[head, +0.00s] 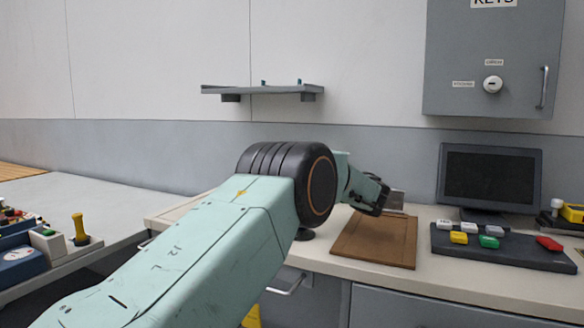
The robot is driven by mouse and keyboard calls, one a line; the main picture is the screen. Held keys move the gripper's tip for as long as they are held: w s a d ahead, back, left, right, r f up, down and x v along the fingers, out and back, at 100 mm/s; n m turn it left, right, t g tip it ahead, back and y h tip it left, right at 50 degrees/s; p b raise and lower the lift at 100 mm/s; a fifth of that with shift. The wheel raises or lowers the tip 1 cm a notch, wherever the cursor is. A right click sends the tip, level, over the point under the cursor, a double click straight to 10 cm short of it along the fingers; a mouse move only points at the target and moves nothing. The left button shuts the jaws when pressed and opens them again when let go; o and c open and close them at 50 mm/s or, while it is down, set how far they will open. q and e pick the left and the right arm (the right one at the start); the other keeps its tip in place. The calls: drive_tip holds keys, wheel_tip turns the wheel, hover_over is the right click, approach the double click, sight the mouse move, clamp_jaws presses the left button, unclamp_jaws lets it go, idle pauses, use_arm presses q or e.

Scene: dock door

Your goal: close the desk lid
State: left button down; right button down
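A flat brown panel (374,242) lies on the pale desk top (450,282), right of the middle. I cannot tell whether it is the desk lid, and no raised lid shows clearly. My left arm comes in from the lower left and crosses the desk. My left gripper (372,198) is above the panel's far edge, pointing right. Its dark fingers are small and partly hidden by its own body, so I cannot tell whether it is open or whether it touches anything. A small grey thing (397,201) shows just behind it. My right gripper is out of view.
A monitor (490,177) and a button panel (500,247) with coloured keys stand to the right. A grey key cabinet (490,60) and a small shelf (262,89) hang on the wall. A yellow-topped stamp (79,230) and other items stand at the left.

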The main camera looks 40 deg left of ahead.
use_arm(q)
drive_tip(key=w+d+p, duration=0.1)
drive_tip(key=w+d, duration=0.1)
drive_tip(key=d, duration=0.7)
drive_tip(key=shift+w+f+p, duration=0.2)
drive_tip(key=shift+w+p, duration=0.1)
drive_tip(key=shift+w, duration=0.05)
idle(0.7)
drive_tip(key=shift+w+d, duration=0.1)
drive_tip(key=shift+d+f, duration=0.1)
